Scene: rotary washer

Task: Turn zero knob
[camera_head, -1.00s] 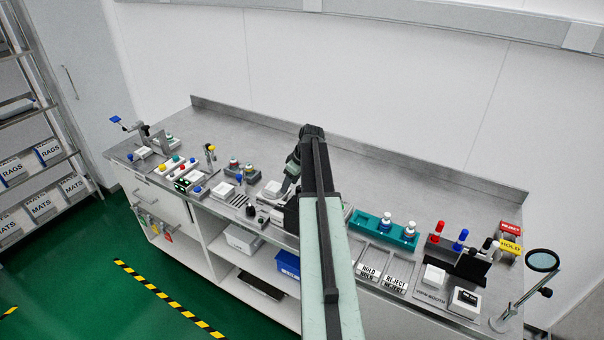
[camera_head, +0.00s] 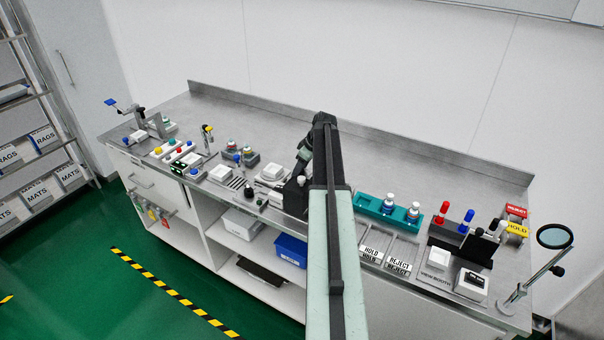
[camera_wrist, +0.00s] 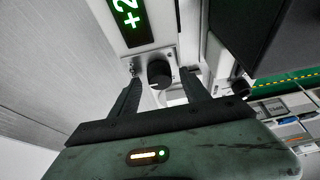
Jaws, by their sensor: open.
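In the wrist view a round black knob (camera_wrist: 159,73) sits on a pale panel, below a dark display (camera_wrist: 132,20) with green characters reading "+2", cut off by the frame edge. My gripper (camera_wrist: 160,78) is open. Its two dark fingers stand on either side of the knob, with visible gaps. I cannot tell how deep the fingertips reach beside it. In the head view my arm covers part of the bench, and the knob cannot be made out.
In the head view a teal rack (camera_head: 372,211) with small bottles stands right of my arm. A magnifier (camera_head: 555,237) stands at the bench's right end. Small fixtures crowd the front left. The back of the steel bench (camera_head: 260,128) is clear.

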